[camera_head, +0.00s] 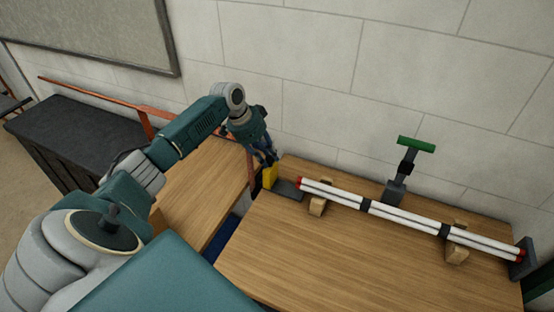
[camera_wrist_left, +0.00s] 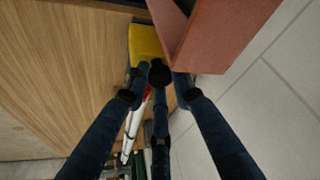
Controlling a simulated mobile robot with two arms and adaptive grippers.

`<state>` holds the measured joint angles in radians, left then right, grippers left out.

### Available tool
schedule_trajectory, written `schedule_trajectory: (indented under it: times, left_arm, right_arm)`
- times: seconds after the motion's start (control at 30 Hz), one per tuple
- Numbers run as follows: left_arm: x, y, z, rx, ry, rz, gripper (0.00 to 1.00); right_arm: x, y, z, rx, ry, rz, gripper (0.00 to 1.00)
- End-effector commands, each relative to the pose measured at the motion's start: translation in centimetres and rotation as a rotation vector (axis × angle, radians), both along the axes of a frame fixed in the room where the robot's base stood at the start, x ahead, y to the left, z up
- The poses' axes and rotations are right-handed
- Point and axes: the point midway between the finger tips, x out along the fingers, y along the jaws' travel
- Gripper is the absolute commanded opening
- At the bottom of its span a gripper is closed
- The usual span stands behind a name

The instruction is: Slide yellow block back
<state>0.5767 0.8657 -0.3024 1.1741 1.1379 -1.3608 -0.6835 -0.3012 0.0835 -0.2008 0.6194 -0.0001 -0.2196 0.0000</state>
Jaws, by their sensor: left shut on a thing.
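The yellow block (camera_head: 269,177) stands upright at the left end of the wooden bench top, on a dark grey base plate (camera_head: 289,190). My left gripper (camera_head: 270,161) comes down from above and is shut on the block's upper part. In the left wrist view, my dark blue fingers (camera_wrist_left: 158,76) meet at the yellow block (camera_wrist_left: 146,42); their tips partly hide it. My right gripper is not in view.
Two white tubes (camera_head: 400,216) with red ends rest on wooden supports (camera_head: 458,249). A green-topped T-handle (camera_head: 416,145) stands behind them. A reddish-brown rail (camera_wrist_left: 210,30) runs close beside my fingers. The front of the bench top (camera_head: 310,250) is clear.

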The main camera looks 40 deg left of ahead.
Motion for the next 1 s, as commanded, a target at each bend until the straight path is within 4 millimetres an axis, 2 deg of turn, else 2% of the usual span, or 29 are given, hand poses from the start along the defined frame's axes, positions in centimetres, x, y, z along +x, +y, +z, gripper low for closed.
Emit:
schedule_trajectory:
  times: [0.03, 0.2, 0.23, 0.3, 0.33, 0.67, 0.87, 1.0]
  left_arm:
    - [0.2, 0.6, 0.4, 0.009, -0.008, 0.007, 0.0]
    - [0.2, 0.7, 0.5, 0.012, -0.009, 0.008, 0.0]
    - [0.2, 0.7, 0.5, 0.012, -0.009, 0.008, 0.26]
    - [0.2, 0.7, 0.4, 0.012, -0.009, 0.008, 0.4]
    - [0.2, 0.7, 0.4, 0.011, -0.009, 0.008, 0.43]
    - [0.0, 0.5, 0.5, 0.008, -0.005, 0.005, 0.43]
    - [-1.0, 1.2, 3.1, 0.01, -0.006, 0.005, 0.43]
    - [-2.0, 1.9, 5.9, 0.011, -0.007, 0.005, 0.43]
  right_arm:
    - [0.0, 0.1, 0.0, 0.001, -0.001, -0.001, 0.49]
    - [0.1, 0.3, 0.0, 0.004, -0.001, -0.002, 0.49]
    - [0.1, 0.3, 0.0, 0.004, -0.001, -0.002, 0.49]
    - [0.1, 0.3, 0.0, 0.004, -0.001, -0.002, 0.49]
    - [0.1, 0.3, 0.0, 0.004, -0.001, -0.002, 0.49]
    - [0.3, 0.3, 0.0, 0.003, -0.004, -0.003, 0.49]
    - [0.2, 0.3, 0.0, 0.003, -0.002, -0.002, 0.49]
    - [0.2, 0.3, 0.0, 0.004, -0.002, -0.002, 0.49]
